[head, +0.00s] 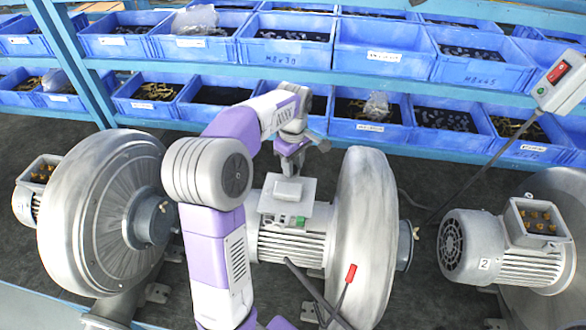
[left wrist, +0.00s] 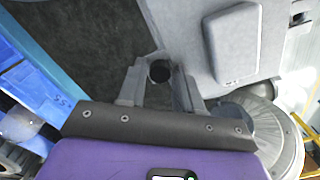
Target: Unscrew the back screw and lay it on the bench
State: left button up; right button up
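The middle blower's motor (head: 292,245) carries a grey terminal box with a pale lid (head: 288,190) on top. My left gripper (head: 291,162) points down just behind this box. In the left wrist view, a dark round screw head (left wrist: 160,71) sits between the two fingertips of my left gripper (left wrist: 160,78). The fingers are close in on both its sides and look shut on it. The box lid (left wrist: 235,45) is to its right in that view. Whether the screw is still in its hole is hidden. My right gripper is not in view.
Another blower (head: 100,215) stands at the left and a numbered motor (head: 500,245) at the right, both with open terminal boxes. Blue bins (head: 380,62) line the back. A red-switch box (head: 560,75) hangs at upper right.

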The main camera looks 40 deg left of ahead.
pick_arm(q)
jog(key=m, duration=1.7)
